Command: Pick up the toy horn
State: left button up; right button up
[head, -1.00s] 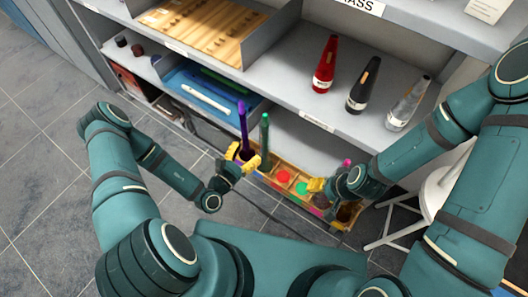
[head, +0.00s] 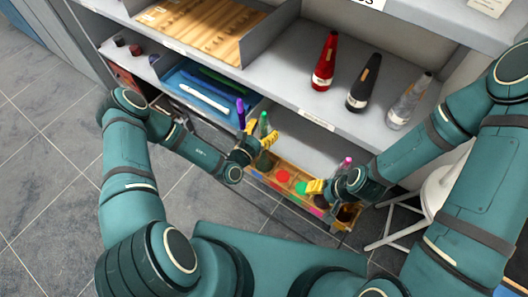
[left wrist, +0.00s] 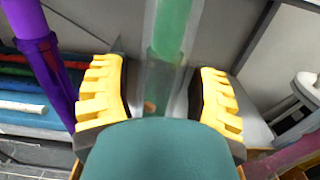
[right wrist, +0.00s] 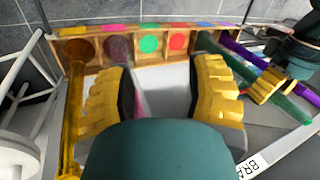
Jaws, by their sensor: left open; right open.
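Several coloured toy horns stand upright in a wooden rack (right wrist: 150,56). The green horn (head: 264,120) rises between the yellow fingers of my left gripper (head: 259,134), which is open. In the left wrist view the green horn (left wrist: 174,28) runs up between the fingers, with a gap on each side. The purple horn (head: 240,112) is just left of this gripper, outside its fingers. My right gripper (right wrist: 165,92) is open at the rack's other end. The pink horn (right wrist: 138,98) shows between its fingers, nearer the left one. An amber horn (right wrist: 76,110) stands outside that finger.
Red, black and clear bottle-shaped items (head: 325,62) stand on the shelf (head: 290,75) above the rack. A blue tray (head: 190,82) holds long pieces. A white stool (head: 437,190) stands at the right. Grey floor lies open at the left.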

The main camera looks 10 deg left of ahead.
aim_at(264, 113)
pick_arm(q)
grip_shut()
notch_tip(264, 113, up, 10)
jog(key=p, duration=0.2)
jog(key=shift+p, duration=0.3)
dwell(0.3)
